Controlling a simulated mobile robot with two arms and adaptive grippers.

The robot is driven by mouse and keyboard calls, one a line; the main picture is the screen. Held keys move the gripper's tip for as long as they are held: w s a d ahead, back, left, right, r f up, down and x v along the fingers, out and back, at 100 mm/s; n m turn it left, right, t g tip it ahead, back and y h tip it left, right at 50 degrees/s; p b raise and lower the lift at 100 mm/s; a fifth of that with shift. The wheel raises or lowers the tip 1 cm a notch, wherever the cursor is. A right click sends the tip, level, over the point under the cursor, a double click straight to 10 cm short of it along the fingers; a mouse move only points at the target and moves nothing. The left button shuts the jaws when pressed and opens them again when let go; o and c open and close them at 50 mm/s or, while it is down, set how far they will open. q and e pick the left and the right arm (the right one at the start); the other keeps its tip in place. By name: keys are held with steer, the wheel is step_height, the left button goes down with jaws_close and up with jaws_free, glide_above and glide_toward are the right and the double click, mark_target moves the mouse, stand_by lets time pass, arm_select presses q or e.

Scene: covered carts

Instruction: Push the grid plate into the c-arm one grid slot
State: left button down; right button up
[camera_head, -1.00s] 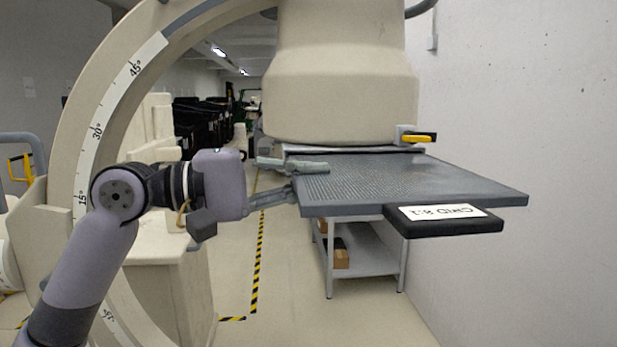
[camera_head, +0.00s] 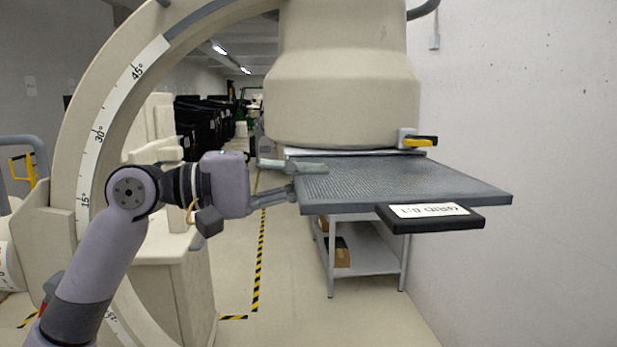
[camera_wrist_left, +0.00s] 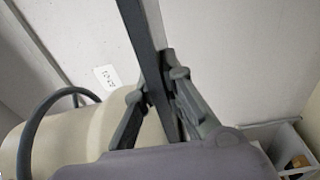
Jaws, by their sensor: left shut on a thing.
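The grid plate (camera_head: 400,184) is a flat dark grey mesh sheet with a black handle bar labelled GRID (camera_head: 430,218) at its front right edge. It lies level below the beige c-arm housing (camera_head: 342,95), its far edge at the slot under the housing. My left gripper (camera_head: 294,178) is shut on the plate's left edge, one finger above and one below. In the left wrist view the fingers (camera_wrist_left: 160,95) sit on both sides of the plate's thin dark edge (camera_wrist_left: 148,50). My right gripper is not in view.
A yellow-handled clamp (camera_head: 420,141) sits at the right of the slot. A grey shelf cart (camera_head: 370,262) with brown boxes stands under the plate. A concrete wall (camera_head: 530,100) is close on the right. The curved c-arm (camera_head: 88,150) with angle marks rises at the left. Floor shows between.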

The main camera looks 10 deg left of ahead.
mark_target(302, 160)
arm_select(q)
steer(key=shift+w+a+r+p, duration=0.1)
steer(key=shift+w+a+p, duration=0.2)
steer(key=shift+w, duration=0.4)
steer(key=shift+w+a+p, duration=0.2)
steer(key=shift+w+p, duration=0.15)
steer(key=shift+w, duration=0.35)
steer(key=shift+w+a+p, duration=0.3)
steer(key=shift+w+p, duration=0.15)
steer(key=shift+w, duration=0.45)
steer(key=shift+w+a+p, duration=0.3)
steer(key=shift+w+p, duration=0.2)
steer(key=shift+w, duration=0.4)
steer(key=shift+w+a+p, duration=0.3)
steer(key=shift+w+p, duration=0.15)
steer(key=shift+w, duration=0.45)
steer(key=c, duration=1.6)
jaws_free()
steer(key=shift+w+f, duration=0.1)
steer(key=shift+f, duration=0.1)
steer(key=v, duration=1.2)
steer(key=shift+r, duration=0.1)
